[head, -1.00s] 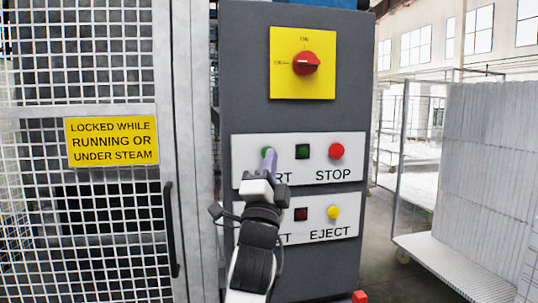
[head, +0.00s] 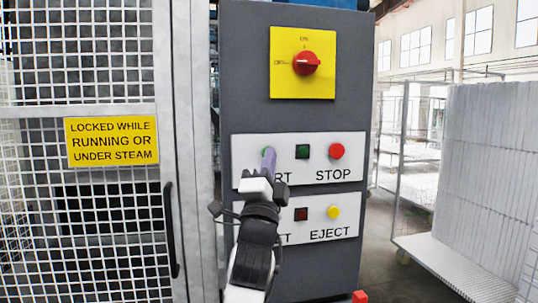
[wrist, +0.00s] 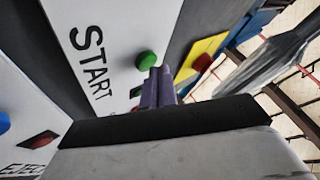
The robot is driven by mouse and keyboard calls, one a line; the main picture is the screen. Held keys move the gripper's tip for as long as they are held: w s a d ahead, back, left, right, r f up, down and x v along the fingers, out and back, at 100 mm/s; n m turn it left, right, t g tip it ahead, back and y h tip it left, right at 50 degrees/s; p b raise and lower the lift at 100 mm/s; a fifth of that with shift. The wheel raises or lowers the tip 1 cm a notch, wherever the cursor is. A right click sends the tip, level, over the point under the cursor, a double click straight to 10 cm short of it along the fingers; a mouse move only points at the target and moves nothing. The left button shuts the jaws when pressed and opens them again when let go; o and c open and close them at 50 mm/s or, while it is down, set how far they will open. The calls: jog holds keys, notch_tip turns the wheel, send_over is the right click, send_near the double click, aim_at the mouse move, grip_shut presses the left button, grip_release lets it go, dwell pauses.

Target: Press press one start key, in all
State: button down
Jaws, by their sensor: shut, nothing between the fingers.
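The green start key (wrist: 146,60) is a round button above the START lettering in the wrist view. In the head view only a sliver of its green (head: 265,153) shows beside my fingers. My gripper (head: 269,160) is shut and empty, its purple fingers pointing at the white upper panel (head: 243,143). In the wrist view the fingertips (wrist: 160,70) are close to the button's edge. I cannot tell whether they touch it. A dark green square lamp (head: 303,152) and the red STOP button (head: 337,151) are to its right.
A lower panel carries a dark red lamp (head: 301,214) and a yellow EJECT button (head: 333,212). A red rotary switch (head: 306,63) sits above. The mesh guard door (head: 95,185) stands at left, a rack of white foam blocks (head: 485,170) at right.

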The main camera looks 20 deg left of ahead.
jog(key=shift+w+a, duration=0.2)
jog(key=shift+w, duration=0.15)
dwell(0.4)
jog(key=shift+s, duration=0.1)
jog(key=shift+s+d+b, duration=0.35)
jog(key=shift+s+d, duration=0.05)
jog(key=shift+s, duration=0.2)
jog(key=s+d, duration=0.1)
jog(key=s, duration=0.1)
jog(key=s+d+b, duration=0.1)
jog(key=s+d, duration=0.1)
jog(key=shift+s, duration=0.1)
dwell(0.5)
jog(key=shift+a, duration=0.1)
dwell(0.5)
